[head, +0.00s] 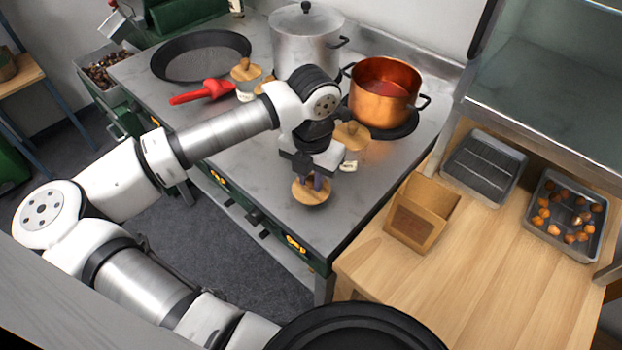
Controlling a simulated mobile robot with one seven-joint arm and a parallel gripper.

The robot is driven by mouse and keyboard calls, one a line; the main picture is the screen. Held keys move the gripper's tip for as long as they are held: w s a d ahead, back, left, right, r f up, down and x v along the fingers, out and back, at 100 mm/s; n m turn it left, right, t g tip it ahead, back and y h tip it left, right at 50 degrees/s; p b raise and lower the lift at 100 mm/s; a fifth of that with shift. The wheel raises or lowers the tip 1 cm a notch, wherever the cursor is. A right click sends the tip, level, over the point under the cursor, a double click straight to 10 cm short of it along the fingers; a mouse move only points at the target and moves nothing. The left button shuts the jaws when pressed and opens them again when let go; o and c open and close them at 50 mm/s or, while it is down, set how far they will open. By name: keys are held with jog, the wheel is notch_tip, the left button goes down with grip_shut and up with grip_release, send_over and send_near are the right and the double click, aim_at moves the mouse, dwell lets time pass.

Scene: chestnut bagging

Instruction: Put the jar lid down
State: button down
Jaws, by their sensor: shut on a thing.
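A round wooden jar lid (309,194) is in my gripper (315,181), held near the front edge of the grey stove top (270,190). My gripper is shut on the lid's upper side. Whether the lid touches the surface cannot be told from this view. A glass jar (348,160) with a wooden top stands just behind and right of my gripper, partly hidden by it. Another jar (246,88) with a wooden top stands farther back left, beside a further wooden piece (265,82) partly hidden by my arm.
A copper pot (384,92), a steel pot (303,45), a dark pan (200,56) and a red-handled tool (204,92) stand on the stove. A wooden table (470,270) at right holds a cardboard box (421,212), a grey tray (484,165) and a tray of chestnuts (535,184).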

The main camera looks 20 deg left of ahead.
aim_at(312, 179)
jog(key=shift+f, duration=1.1)
jog(key=shift+f, duration=0.2)
jog(key=c, duration=1.3)
grip_release()
jog(key=shift+r, duration=0.1)
jog(key=shift+r, duration=0.1)
notch_tip(312, 179, up, 11)
jog(key=b, duration=0.3)
jog(key=shift+d+r, duration=0.2)
jog(key=shift+r, duration=0.4)
